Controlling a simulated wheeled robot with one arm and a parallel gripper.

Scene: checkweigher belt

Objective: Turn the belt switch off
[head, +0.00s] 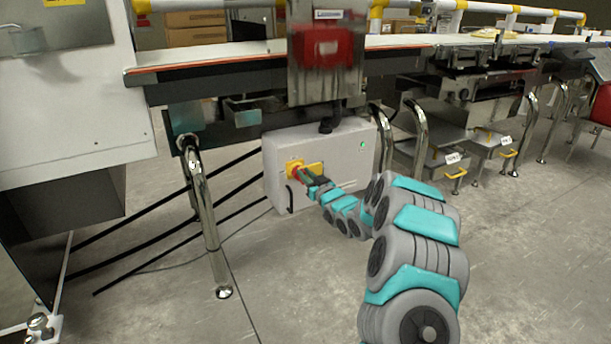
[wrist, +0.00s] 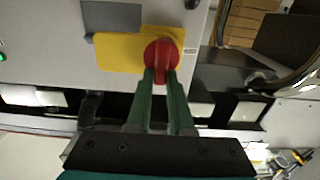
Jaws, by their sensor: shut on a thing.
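The belt switch is a red rotary knob (wrist: 161,54) on a yellow plate (wrist: 118,52). In the head view the red knob (head: 296,170) sits on the front of a light grey control box (head: 345,154) under the belt. My gripper (wrist: 161,76) has its two green fingers on either side of the knob's grip and is shut on it. In the head view my gripper (head: 304,175) reaches the box from the right and partly covers the yellow plate (head: 315,168). The knob's exact turn angle cannot be told.
The belt (head: 210,55) runs above the box, with a red-fronted unit (head: 321,47) over it. A shiny metal leg (head: 203,200) stands left of the box and another (head: 420,135) to the right. Black bars cross behind. Grey bins (head: 447,152) stand further right. The front floor is clear.

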